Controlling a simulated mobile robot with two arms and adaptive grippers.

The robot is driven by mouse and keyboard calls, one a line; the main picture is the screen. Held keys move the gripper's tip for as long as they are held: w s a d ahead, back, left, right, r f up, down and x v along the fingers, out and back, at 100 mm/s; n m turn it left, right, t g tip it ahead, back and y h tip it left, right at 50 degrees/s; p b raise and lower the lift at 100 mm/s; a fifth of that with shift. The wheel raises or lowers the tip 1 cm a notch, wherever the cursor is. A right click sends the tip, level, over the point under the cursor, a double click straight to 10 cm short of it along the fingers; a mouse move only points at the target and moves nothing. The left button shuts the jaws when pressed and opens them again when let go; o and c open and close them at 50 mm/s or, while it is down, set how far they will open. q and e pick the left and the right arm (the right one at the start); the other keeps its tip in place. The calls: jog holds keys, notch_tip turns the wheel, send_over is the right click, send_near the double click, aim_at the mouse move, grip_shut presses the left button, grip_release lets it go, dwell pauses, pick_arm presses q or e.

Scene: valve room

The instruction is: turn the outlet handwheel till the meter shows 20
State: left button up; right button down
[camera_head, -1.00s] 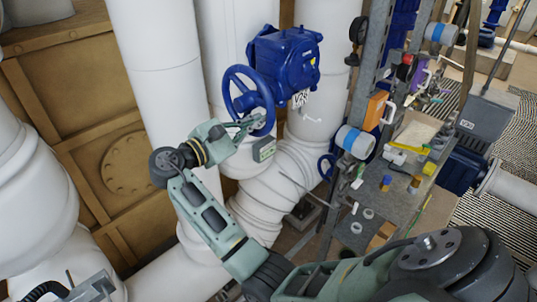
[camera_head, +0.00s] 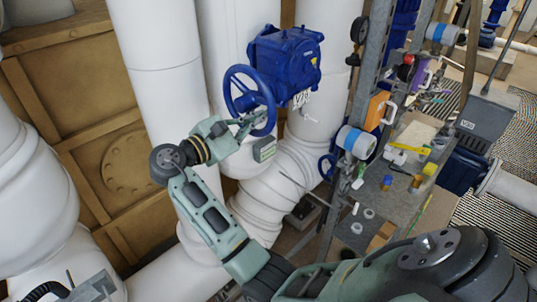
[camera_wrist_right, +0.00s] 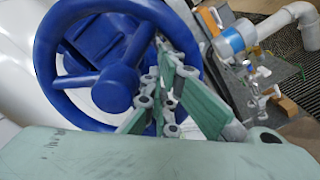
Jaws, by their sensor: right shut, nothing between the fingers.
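The blue outlet handwheel (camera_head: 249,100) is on the blue gearbox (camera_head: 285,62) on a white pipe. It fills the upper left of the right wrist view (camera_wrist_right: 112,92). My right gripper (camera_head: 254,121) is at the lower right part of the wheel. In the wrist view its fingers (camera_wrist_right: 172,92) are shut with nothing between them, and they overlap the wheel's right side, by the rim and a spoke. Whether they touch it I cannot tell. My left gripper (camera_head: 95,290) shows only partly at the bottom left.
A metal rack and grey bench (camera_head: 400,185) with tools, bottles and an orange box (camera_head: 377,110) stand on the right. A blue-and-white cylinder (camera_head: 355,142) sits at its left edge. Large white pipes (camera_head: 155,60) stand left of and below the wheel.

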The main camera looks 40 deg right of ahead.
jog(key=shift+s+r, duration=0.1)
jog(key=shift+s+d+r, duration=0.1)
jog(key=shift+r, duration=0.7)
